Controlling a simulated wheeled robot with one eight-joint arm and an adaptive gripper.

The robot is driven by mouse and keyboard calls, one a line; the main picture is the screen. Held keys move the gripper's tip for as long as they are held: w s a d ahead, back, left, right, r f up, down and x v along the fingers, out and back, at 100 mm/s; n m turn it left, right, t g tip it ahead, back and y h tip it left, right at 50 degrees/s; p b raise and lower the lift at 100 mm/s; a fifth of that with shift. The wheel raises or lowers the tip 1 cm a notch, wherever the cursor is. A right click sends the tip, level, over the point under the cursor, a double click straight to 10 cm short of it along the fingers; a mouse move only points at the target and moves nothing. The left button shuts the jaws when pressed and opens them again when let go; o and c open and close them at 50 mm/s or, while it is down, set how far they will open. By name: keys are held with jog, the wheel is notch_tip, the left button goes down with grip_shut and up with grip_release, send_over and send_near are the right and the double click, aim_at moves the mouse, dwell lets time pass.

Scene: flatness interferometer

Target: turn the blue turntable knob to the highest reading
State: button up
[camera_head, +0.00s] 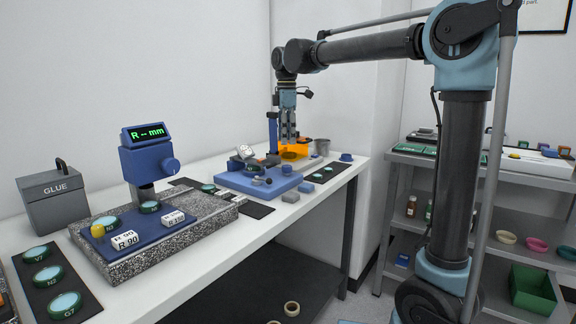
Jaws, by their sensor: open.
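My gripper (289,138) points straight down at the far end of the bench, its fingers apart and empty. It is in front of or over an orange plate (296,150) beside a blue post (272,130). A blue instrument (147,160) has a blue side knob (172,166) and a green display (146,133) showing "R -- mm". Which blue piece is the turntable knob cannot be told at this size.
A blue base (238,181) with small fixtures stands left of my gripper. A speckled stone slab (190,235) carries the blue instrument. A grey GLUE box (53,199) and green-rimmed discs (66,305) are at left. Shelves (520,165) stand at right.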

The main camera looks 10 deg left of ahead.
aim_at(287, 166)
notch_tip(287, 166, down, 10)
jog(key=shift+f, duration=0.15)
dwell(0.3)
jog(key=c, duration=1.1)
